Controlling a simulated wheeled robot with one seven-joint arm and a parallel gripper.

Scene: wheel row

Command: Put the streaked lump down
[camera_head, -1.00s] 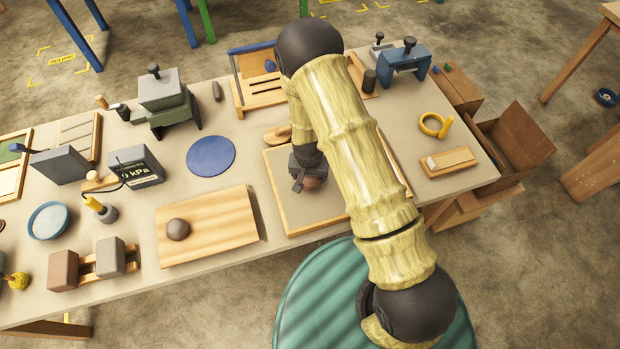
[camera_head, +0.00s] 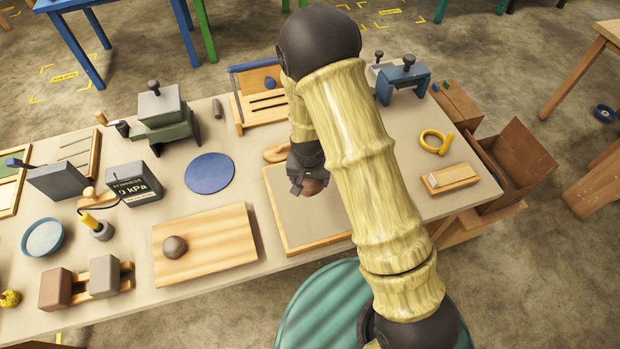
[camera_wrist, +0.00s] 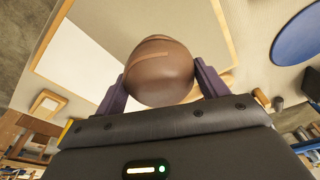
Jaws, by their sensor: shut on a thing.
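The streaked lump (camera_wrist: 158,75) is brown and rounded with a lighter streak, seen large in the wrist view. My gripper (camera_wrist: 158,88) is shut on it, one finger on each side. In the head view my gripper (camera_head: 309,189) holds the lump (camera_head: 312,187) over the wood-framed tray (camera_head: 284,223). Part of the tray is hidden behind my arm. I cannot tell the exact height of the lump above the tray, but it looks held clear of it.
A wooden board (camera_head: 207,244) with a dark grey lump (camera_head: 174,247) lies to the left. A blue disc (camera_head: 209,173) lies behind it. A yellow ring (camera_head: 436,142) and a small wooden block tray (camera_head: 450,178) are at the right. An open box (camera_head: 510,160) stands beyond the table's right edge.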

